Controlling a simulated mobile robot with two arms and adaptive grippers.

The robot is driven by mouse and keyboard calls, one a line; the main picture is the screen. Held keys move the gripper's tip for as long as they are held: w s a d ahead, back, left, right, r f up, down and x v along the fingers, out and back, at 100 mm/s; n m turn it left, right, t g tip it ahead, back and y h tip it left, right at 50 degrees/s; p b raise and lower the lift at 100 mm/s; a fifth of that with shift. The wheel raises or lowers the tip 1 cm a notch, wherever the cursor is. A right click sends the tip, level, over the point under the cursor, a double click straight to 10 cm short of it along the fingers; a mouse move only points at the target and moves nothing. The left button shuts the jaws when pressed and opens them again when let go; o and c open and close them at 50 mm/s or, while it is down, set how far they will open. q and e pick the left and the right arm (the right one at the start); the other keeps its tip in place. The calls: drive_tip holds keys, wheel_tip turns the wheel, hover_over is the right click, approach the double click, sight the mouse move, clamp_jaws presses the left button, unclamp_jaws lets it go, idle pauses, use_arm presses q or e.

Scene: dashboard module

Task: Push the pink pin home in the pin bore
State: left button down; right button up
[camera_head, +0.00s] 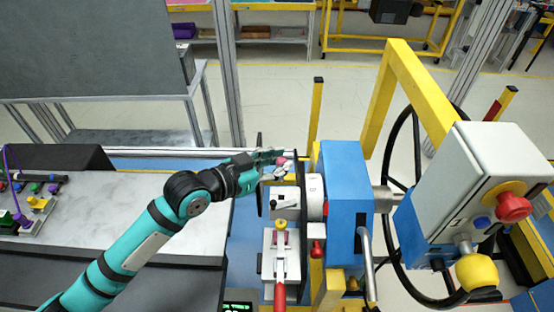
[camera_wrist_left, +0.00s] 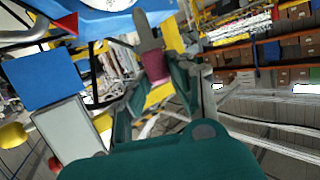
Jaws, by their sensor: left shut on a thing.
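The pink pin (camera_head: 281,161) shows as a small pink spot at the tip of my left gripper (camera_head: 278,163), beside the upper part of the dashboard module. In the left wrist view its pink body (camera_wrist_left: 156,68) sits between the fingers of my left gripper (camera_wrist_left: 158,82), which is shut on it. A grey, narrow piece (camera_wrist_left: 147,32) stands out beyond the pink part, away from my palm. I cannot make out the pin bore in either view, nor whether the pin touches the module. My right gripper is in neither view.
The module has a blue housing (camera_head: 345,190), a white box with a red lever (camera_head: 280,285), and a yellow frame (camera_head: 379,95). A grey control box with a red knob (camera_head: 514,207) stands at the right. A grey table (camera_head: 130,225) lies under my left arm.

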sight(280, 178)
use_arm(q)
drive_tip(key=shift+d+r+n+p, duration=0.2)
drive_tip(key=shift+d+n+p, duration=0.1)
drive_tip(key=shift+p, duration=0.45)
drive_tip(key=shift+a+f+b, duration=0.15)
drive_tip(key=shift+f+b, duration=0.7)
drive_tip(key=shift+f, duration=0.1)
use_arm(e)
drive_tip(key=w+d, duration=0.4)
use_arm(q)
drive_tip(key=shift+s+f+b, duration=0.1)
drive_tip(key=shift+f+b, duration=0.2)
drive_tip(key=shift+f, duration=0.05)
wheel_tip(280, 178, down, 3)
drive_tip(key=shift+r+b, duration=0.1)
drive_tip(key=shift+b, duration=0.8)
drive_tip(key=shift+a+f, duration=0.1)
drive_tip(key=shift+f, duration=0.2)
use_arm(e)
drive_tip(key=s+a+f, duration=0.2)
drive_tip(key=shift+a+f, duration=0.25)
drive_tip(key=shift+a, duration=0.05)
use_arm(q)
drive_tip(key=shift+f, duration=0.1)
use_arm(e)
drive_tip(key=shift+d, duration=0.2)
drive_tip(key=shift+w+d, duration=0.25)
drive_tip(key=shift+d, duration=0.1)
